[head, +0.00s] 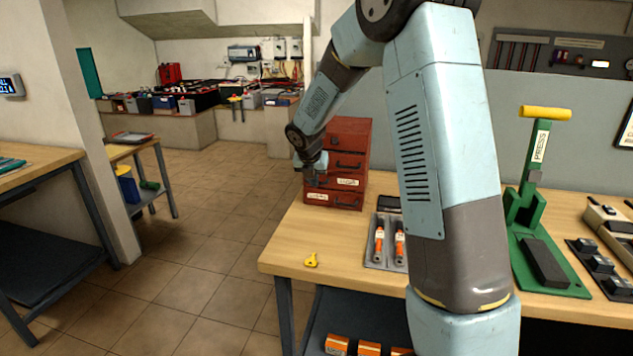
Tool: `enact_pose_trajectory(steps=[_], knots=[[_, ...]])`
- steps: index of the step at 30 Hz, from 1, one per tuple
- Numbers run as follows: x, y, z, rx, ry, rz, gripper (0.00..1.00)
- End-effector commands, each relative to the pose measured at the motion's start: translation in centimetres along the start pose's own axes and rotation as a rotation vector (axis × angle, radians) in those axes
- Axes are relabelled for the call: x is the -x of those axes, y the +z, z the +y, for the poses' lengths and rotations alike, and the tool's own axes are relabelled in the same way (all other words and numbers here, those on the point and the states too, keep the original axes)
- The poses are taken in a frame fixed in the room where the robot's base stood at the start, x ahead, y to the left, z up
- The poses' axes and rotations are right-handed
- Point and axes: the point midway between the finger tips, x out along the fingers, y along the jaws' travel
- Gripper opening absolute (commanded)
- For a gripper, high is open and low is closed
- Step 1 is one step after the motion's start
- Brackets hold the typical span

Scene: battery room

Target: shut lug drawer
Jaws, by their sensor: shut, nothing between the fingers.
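A red drawer cabinet (349,135) stands at the back left of the wooden workbench, with several drawers stacked in it. Two of its drawer fronts carry white labels, one on a middle drawer (347,182) and one on the bottom drawer (317,197); the writing is too small to read. My gripper (313,182) is shut and empty, just in front of the cabinet's left side. It hides part of the drawer fronts, so I cannot tell whether it touches one or how far any drawer stands out.
A yellow key-like piece (311,260) lies on the bench front. A grey tray (373,257) holds orange tools. A green press (540,215) stands to the right. Orange boxes (368,348) sit on the lower shelf. The bench's left front (285,250) is mostly clear.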

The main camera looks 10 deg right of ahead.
Motion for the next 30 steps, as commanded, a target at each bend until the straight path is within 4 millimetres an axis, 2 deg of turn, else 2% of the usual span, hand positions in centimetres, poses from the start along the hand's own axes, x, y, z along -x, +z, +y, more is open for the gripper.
enact_pose_trajectory(steps=[10,17,24,30], knots=[[0.1,-0.6,0.0,-0.001,-0.002,0.001,0.00],[0.6,-3.7,0.4,0.005,-0.003,0.006,0.00],[5.5,-3.3,0.3,-0.001,-0.001,0.000,0.00],[8.7,-3.2,0.2,-0.003,-0.001,-0.001,0.00]])
